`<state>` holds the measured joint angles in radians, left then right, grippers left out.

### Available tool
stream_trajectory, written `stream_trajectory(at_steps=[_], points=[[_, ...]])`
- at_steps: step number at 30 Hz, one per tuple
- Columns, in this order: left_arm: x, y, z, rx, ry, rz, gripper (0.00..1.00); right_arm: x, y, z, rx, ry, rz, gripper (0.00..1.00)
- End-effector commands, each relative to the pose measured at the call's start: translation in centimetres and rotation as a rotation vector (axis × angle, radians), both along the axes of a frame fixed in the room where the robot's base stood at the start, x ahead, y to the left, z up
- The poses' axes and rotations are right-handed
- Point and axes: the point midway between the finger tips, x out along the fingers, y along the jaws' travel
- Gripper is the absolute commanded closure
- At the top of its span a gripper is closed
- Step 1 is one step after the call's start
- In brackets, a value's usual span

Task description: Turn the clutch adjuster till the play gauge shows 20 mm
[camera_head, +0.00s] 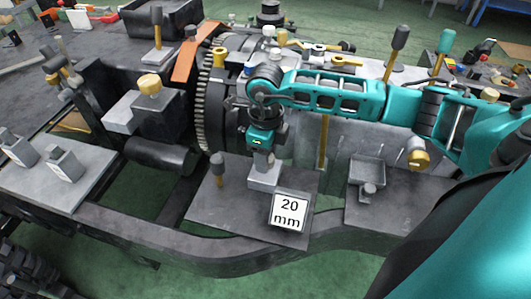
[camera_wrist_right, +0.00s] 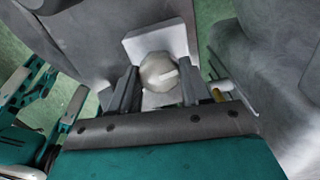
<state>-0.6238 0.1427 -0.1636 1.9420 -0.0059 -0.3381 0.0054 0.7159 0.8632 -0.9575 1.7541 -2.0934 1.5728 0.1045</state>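The play gauge (camera_head: 289,212) is a white plate reading "20 mm", on a grey plate of the chassis frame. My right gripper (camera_head: 262,155) points down over a light grey block (camera_head: 264,175) just behind the gauge. In the right wrist view, the clutch adjuster, a pale faceted knob (camera_wrist_right: 160,72) with a raised pointer mark, sits on a light grey mount (camera_wrist_right: 153,42). The two fingers of my right gripper (camera_wrist_right: 159,82) stand on either side of the knob, very close to it. I cannot tell whether they touch it. In the head view the gripper hides the knob. My left gripper is not in view.
A toothed flywheel (camera_head: 205,100) stands left of my right arm.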

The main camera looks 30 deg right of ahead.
Motion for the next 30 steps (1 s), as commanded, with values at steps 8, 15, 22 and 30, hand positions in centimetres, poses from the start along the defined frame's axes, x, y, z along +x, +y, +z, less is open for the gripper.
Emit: stream_trajectory(at_steps=[8, 15, 22, 30], points=[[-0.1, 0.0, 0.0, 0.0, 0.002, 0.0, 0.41, 0.0, 0.0, 0.0, 0.001, -0.002, 0.001, 0.29], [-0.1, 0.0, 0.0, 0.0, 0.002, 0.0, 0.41, 0.0, 0.0, 0.2, 0.002, -0.002, 0.001, 0.29], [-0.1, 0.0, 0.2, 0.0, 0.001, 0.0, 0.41, 0.2, 0.0, 3.7, 0.002, -0.007, 0.001, 0.29], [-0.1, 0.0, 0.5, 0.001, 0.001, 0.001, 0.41, 0.1, 0.0, 9.6, 0.001, -0.007, 0.0, 0.29]])
